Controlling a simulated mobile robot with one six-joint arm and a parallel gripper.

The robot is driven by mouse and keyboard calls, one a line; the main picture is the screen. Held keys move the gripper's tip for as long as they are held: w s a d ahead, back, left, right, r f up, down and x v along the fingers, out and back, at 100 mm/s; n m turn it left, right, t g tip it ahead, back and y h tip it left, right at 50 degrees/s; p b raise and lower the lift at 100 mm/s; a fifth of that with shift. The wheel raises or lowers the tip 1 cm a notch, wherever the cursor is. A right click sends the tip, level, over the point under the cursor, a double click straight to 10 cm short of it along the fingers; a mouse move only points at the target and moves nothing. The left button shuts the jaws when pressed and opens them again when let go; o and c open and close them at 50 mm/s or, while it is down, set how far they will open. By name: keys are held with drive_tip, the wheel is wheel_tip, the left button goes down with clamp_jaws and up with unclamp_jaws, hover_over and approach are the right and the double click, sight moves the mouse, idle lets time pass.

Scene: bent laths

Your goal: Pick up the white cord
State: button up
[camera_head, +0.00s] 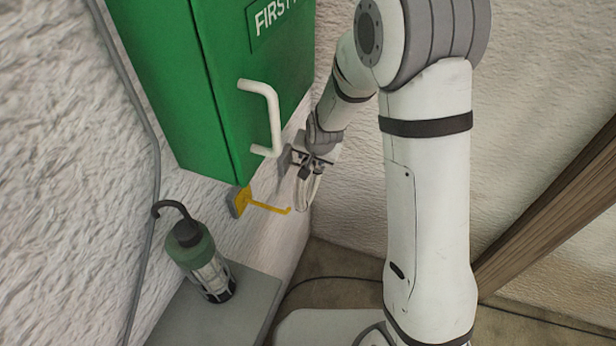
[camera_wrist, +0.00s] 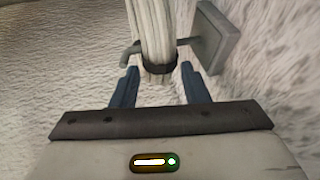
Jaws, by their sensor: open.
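The white cord (camera_wrist: 153,32) is a thick bundle of strands with a dark band around it, in the upper middle of the wrist view. It hangs at a grey hook with a square plate on the wall. My gripper (camera_wrist: 160,82) is open, with one dark finger to each side of the bundle's lower end near the band. I cannot tell whether the fingers touch it. In the head view my gripper is by the wall below the green cabinet, and part of the cord (camera_head: 309,190) shows under it.
A green first-aid cabinet (camera_head: 215,110) with a white handle (camera_head: 272,115) is close to the left of my arm. A yellow hook (camera_head: 265,206) sticks out below it. A caged green lamp (camera_head: 203,262) stands on a grey ledge (camera_head: 175,325). A wooden beam (camera_head: 555,215) leans at right.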

drive_tip(key=shift+w+a+f, duration=0.1)
drive_tip(key=shift+w+f, duration=0.15)
drive_tip(key=shift+f, duration=0.35)
clamp_jaws()
idle(0.3)
